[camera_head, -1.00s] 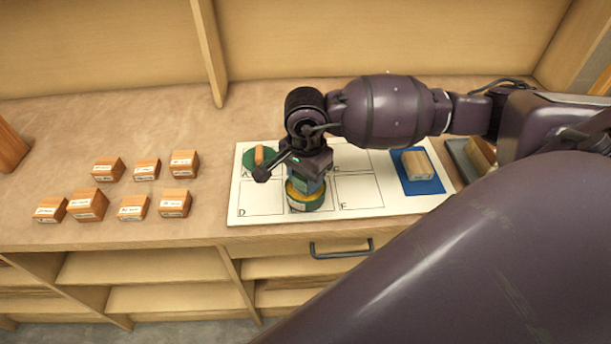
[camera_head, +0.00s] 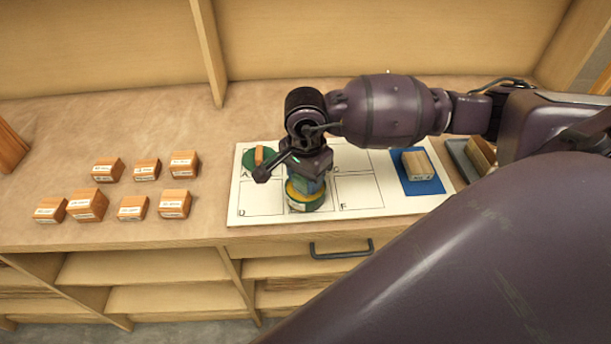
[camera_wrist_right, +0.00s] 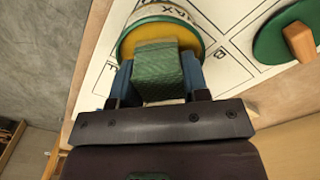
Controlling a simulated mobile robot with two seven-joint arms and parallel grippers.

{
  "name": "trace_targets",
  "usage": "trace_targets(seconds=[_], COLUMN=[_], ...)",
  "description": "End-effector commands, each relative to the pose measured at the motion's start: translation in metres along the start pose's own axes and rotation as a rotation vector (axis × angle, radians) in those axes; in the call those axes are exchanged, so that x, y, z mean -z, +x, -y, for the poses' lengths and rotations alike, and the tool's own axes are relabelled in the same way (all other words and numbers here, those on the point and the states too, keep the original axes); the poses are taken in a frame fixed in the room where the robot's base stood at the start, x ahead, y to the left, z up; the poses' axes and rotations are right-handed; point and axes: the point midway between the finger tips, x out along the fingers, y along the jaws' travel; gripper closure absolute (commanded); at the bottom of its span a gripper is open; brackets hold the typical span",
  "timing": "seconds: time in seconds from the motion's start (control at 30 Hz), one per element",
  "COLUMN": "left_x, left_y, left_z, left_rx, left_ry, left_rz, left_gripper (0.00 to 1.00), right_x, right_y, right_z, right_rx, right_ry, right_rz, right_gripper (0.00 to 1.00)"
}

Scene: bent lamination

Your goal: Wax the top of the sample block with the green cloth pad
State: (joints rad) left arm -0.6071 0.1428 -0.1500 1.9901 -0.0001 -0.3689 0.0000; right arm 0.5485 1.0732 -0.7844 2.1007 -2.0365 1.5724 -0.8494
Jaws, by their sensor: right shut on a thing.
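My right gripper (camera_head: 306,186) is over the lower middle cell of a white board, its blue fingers shut on the green cloth pad (camera_wrist_right: 158,74). The pad is at the round tin of yellow wax (camera_wrist_right: 150,38), which has a green rim and also shows in the head view (camera_head: 306,203). The pad overlaps the wax; whether it presses on it I cannot tell. The wooden sample block (camera_head: 416,167) lies on a blue mat (camera_head: 432,186) at the board's right end, apart from the gripper. My left gripper is not in view.
A green disc with a wooden handle (camera_head: 259,156) lies in cell A. Several labelled wooden blocks (camera_head: 133,208) stand on the counter at left. A grey tray (camera_head: 459,153) with a wooden piece is right of the board. My right arm covers part of the board's back.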

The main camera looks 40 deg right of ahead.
Motion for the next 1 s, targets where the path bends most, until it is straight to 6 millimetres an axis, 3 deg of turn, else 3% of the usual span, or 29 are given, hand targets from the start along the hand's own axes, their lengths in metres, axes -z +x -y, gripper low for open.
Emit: trace_targets(seconds=[1.0], left_x=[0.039], left_y=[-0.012], left_z=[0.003], left_rx=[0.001], left_ry=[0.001], left_rz=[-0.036], left_gripper=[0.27], right_x=[0.000], right_y=[-0.067], right_z=[0.001], right_rx=[0.004], right_ry=[-0.001], right_rz=[-0.002], right_gripper=[0.77])
